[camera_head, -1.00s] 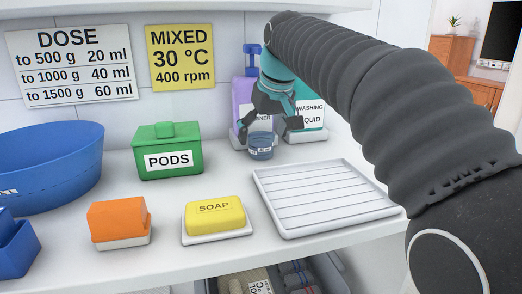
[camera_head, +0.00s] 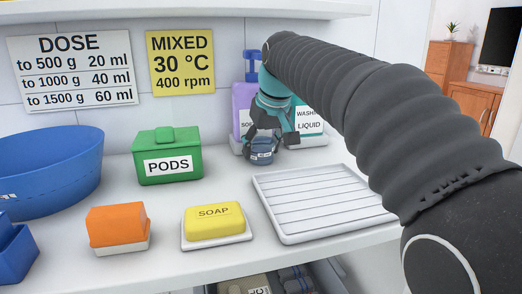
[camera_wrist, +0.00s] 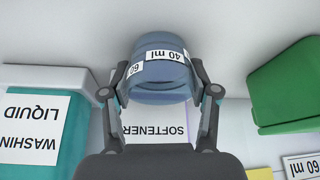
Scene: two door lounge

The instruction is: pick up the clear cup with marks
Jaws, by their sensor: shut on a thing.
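The clear cup with marks (camera_head: 261,157) looks bluish and see-through, with white mark labels. It is at the back of the counter, in front of the softener bottle. In the wrist view the cup (camera_wrist: 160,90) shows "40 ml" and "60" on its labels. My gripper (camera_head: 262,147) is shut on the cup, with one finger on each side. The fingers also show in the wrist view (camera_wrist: 161,70). I cannot tell any gap between the cup and the counter.
The purple softener bottle (camera_head: 242,97) and the washing liquid (camera_head: 310,120) stand close behind. A green pods box (camera_head: 167,140) is left, a white ribbed tray (camera_head: 320,200) front right. Soap (camera_head: 214,217), an orange block (camera_head: 117,224) and a blue basin (camera_head: 45,175) lie around.

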